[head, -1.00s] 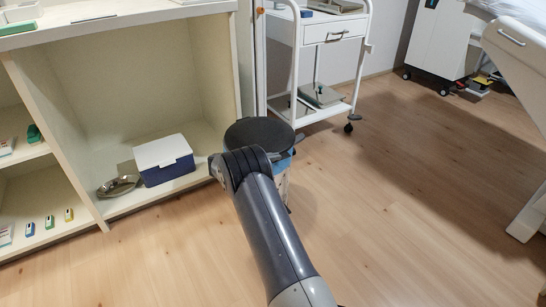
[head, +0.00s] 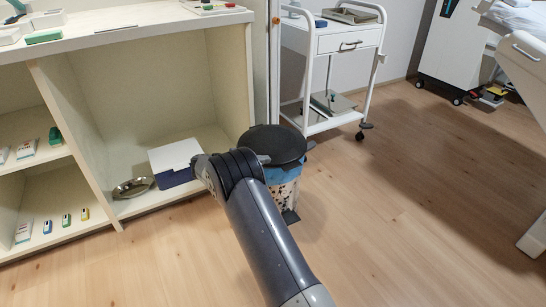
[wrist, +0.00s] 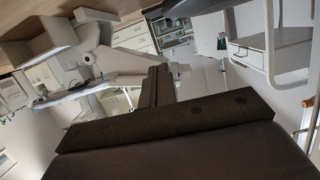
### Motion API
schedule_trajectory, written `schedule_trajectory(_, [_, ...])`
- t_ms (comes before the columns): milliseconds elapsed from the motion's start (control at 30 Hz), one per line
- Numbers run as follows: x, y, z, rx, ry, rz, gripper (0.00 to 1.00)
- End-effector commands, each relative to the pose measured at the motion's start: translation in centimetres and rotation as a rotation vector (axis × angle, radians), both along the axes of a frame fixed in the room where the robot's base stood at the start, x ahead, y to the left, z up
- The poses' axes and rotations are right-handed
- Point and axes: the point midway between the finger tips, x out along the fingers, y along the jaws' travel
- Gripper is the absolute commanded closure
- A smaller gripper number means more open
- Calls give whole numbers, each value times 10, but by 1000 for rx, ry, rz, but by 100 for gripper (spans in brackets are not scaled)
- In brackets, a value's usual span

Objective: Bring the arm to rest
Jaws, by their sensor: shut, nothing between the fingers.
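My arm (head: 262,240) reaches up from the bottom of the head view to a dark joint (head: 235,172) in front of the low shelf. The rest of the arm beyond that joint is mostly hidden there, and I cannot make out the fingers. In the wrist view my gripper (wrist: 158,88) shows as two dark fingers close together beyond a wide dark bar. It is shut and holds nothing.
A lidded bin (head: 277,147) stands just right of the arm joint. A white and blue box (head: 174,160) and a metal dish (head: 133,187) sit in the shelf (head: 95,130). A white trolley (head: 345,40) stands behind. The floor (head: 400,220) at right is clear.

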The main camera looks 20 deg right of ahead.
Motion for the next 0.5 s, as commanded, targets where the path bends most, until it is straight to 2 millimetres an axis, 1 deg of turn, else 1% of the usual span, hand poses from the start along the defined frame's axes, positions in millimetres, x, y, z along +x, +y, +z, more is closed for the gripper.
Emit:
schedule_trajectory(167, [-1, 6, 2, 0, -1, 0, 100])
schedule_trajectory(500, [0, 4, 0, 0, -2, -1, 100])
